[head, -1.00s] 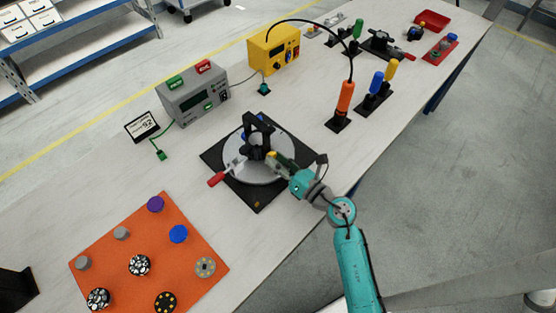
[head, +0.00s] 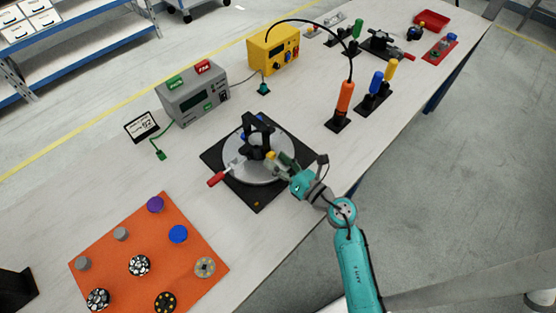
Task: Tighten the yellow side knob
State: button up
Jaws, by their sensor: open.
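The yellow side knob (head: 270,156) shows as a small yellow spot on the near right side of a black bracket (head: 257,135). The bracket stands on a round grey turntable (head: 240,175) set on a black square base (head: 258,201). My gripper (head: 281,163) is open and reaches in from the right, with its fingertips close to the knob. Whether the fingers touch the knob or are around it cannot be told at this size. A blue part (head: 246,134) shows at the bracket's far left side.
A red-handled clamp (head: 216,179) sticks out at the turntable's left. An orange mat (head: 120,250) with several round parts lies at the front left. A grey tester (head: 193,95), a yellow meter (head: 274,52) and an orange screwdriver (head: 345,97) stand behind.

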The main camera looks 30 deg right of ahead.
jog(key=v, duration=1.1)
jog(key=shift+s+d, duration=0.15)
jog(key=shift+s, duration=0.2)
jog(key=shift+w, duration=0.1)
